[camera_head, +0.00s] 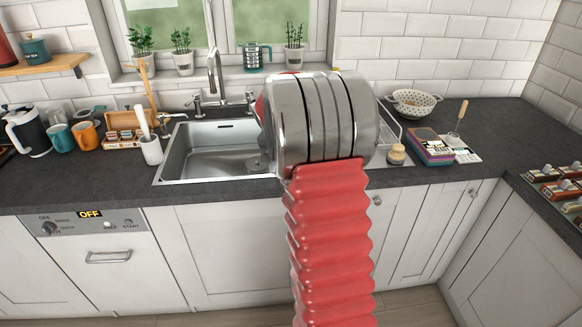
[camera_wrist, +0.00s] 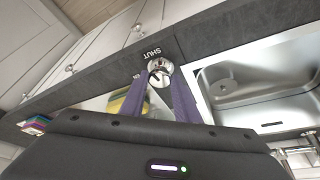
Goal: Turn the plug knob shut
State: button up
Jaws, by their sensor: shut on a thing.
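The plug knob (camera_wrist: 159,70) is a round shiny metal knob beside the sink in the wrist view. The word SHUT is printed on the worktop beside it. My gripper (camera_wrist: 160,82) has its two purple fingers on either side of the knob, shut on it. I cannot tell which way the knob points. The steel sink (camera_wrist: 262,80) lies to the right of the knob in the wrist view. In the head view the sink (camera_head: 205,178) shows left of centre; my arm hides the knob and gripper there.
A yellow sponge (camera_wrist: 118,102) lies left of my fingers. In the head view, a tap (camera_head: 215,72) stands behind the sink, a white cup with a brush (camera_head: 151,150) at its left.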

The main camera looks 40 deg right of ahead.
jog(key=shift+d+m+g, duration=0.15)
jog(key=shift+m+g, duration=0.25)
jog(key=shift+m, duration=0.6)
jog(key=o, duration=1)
jog(key=shift+o, duration=0.2)
jog(key=shift+w+r, duration=0.1)
jog(key=v, duration=1.3)
jog(key=shift+a+r, duration=0.2)
jog(key=shift+a, duration=0.15)
